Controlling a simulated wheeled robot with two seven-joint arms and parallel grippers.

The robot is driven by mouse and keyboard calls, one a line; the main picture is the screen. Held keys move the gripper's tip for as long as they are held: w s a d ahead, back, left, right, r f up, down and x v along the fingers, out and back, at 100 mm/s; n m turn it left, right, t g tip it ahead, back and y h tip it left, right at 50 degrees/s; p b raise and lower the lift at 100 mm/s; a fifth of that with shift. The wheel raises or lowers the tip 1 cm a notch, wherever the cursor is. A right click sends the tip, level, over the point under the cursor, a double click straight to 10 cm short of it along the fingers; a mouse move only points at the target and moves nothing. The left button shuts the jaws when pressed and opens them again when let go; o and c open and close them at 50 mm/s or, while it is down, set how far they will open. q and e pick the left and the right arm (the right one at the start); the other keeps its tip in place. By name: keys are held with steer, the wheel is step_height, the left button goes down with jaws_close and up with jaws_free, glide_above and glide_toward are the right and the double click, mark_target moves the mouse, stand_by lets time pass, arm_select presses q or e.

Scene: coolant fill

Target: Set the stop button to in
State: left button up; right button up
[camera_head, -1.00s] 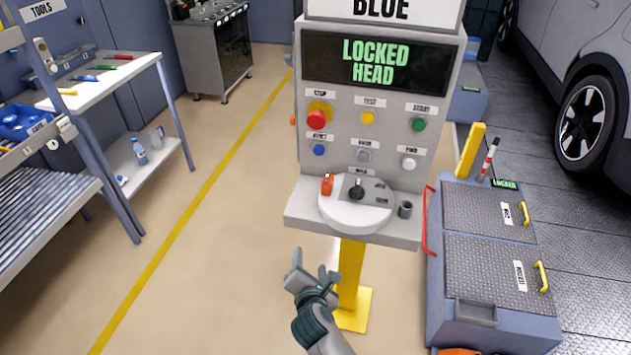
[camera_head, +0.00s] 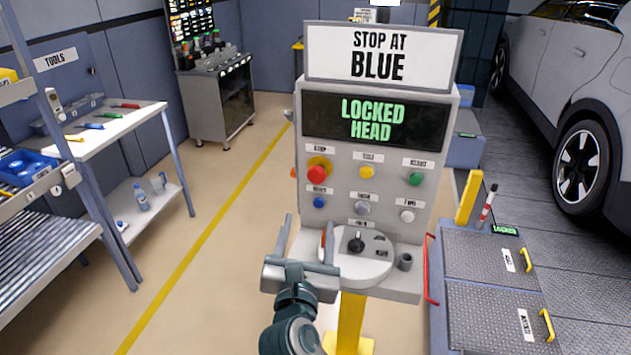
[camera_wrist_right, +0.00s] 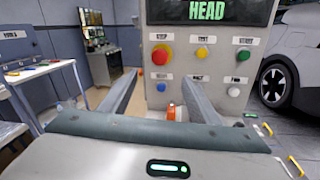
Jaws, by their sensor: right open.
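The red stop button (camera_head: 317,171) sits on a yellow collar at the upper left of the grey control panel (camera_head: 387,190). It also shows in the right wrist view (camera_wrist_right: 160,56), above and between my fingers. Whether it is pressed in or out I cannot tell. My right gripper (camera_head: 308,238) is open and empty, below the button and in front of the panel's lower shelf, touching nothing that I can make out. Its two fingers point toward the panel in the wrist view (camera_wrist_right: 157,95). My left gripper is in neither view.
Yellow (camera_head: 367,172), green (camera_head: 415,178), blue (camera_head: 319,202), grey and white buttons share the panel. A round plate (camera_head: 365,268) with a black knob and an orange part is on the shelf below. The screen (camera_head: 374,119) reads LOCKED HEAD. Open floor lies to the left (camera_head: 230,220).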

mark_target(316, 177)
steer(key=w+p, duration=0.1)
steer(key=w, duration=0.4)
steer(key=w+d+p, duration=0.1)
steer(key=w+p, duration=0.1)
steer(key=w, duration=0.4)
steer(key=w+d+p, duration=0.1)
steer(key=w, duration=0.5)
